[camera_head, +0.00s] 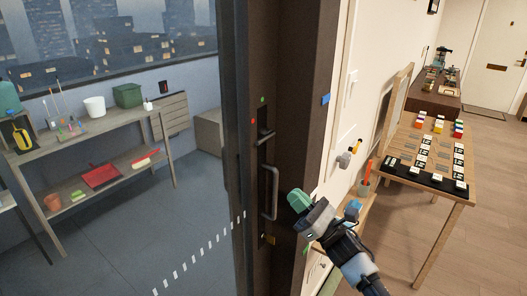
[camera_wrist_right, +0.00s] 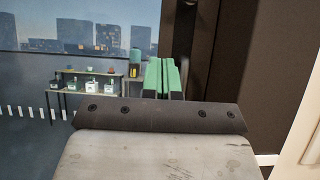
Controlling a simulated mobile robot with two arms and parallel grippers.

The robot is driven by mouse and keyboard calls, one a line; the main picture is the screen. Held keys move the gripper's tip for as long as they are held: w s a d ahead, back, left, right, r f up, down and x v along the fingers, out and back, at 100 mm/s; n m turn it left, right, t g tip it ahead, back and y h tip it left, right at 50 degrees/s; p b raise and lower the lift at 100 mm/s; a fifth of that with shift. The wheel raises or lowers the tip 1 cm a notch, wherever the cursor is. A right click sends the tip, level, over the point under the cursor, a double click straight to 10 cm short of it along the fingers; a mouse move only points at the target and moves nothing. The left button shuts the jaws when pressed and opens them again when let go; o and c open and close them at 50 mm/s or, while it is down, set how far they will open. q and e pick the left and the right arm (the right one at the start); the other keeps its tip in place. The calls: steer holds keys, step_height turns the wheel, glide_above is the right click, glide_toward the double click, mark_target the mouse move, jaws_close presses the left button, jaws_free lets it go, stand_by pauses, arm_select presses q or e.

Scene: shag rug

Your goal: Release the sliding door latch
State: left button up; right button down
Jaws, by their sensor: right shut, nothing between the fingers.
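The sliding door (camera_head: 241,190) has a dark frame and a glass pane. On its dark edge a small latch lever (camera_head: 265,136) sits above a grey vertical pull handle (camera_head: 270,192). A red marker (camera_head: 252,121) and a green marker (camera_head: 263,99) are near the lever. My right gripper (camera_head: 299,200), with green fingers, is right of the pull handle and below the lever, apart from the lever in the picture. Its fingers (camera_wrist_right: 161,78) are together and empty in the right wrist view. That view does not clearly show the latch. My left gripper is not in view.
A dark jamb (camera_head: 312,120) with a blue marker (camera_head: 325,99) stands right of the door. A wooden table (camera_head: 452,188) with small blocks is at the right. Through the glass, a shelf bench (camera_head: 85,135) holds pots and boxes. The wooden floor at the far right is clear.

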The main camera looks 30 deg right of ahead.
steer(key=p+x, duration=0.5)
steer(key=x, duration=0.5)
steer(key=shift+s+d+r, duration=0.1)
steer(key=shift+d+r, duration=0.05)
steer(key=shift+w+a+r+p, duration=0.1)
steer(key=shift+w+r+p, duration=0.15)
steer(key=shift+r+p, duration=0.6)
steer(key=shift+w+a+r+p, duration=0.2)
steer(key=shift+r+p, duration=0.5)
steer(key=shift+r, duration=0.25)
steer(key=shift+w, duration=0.1)
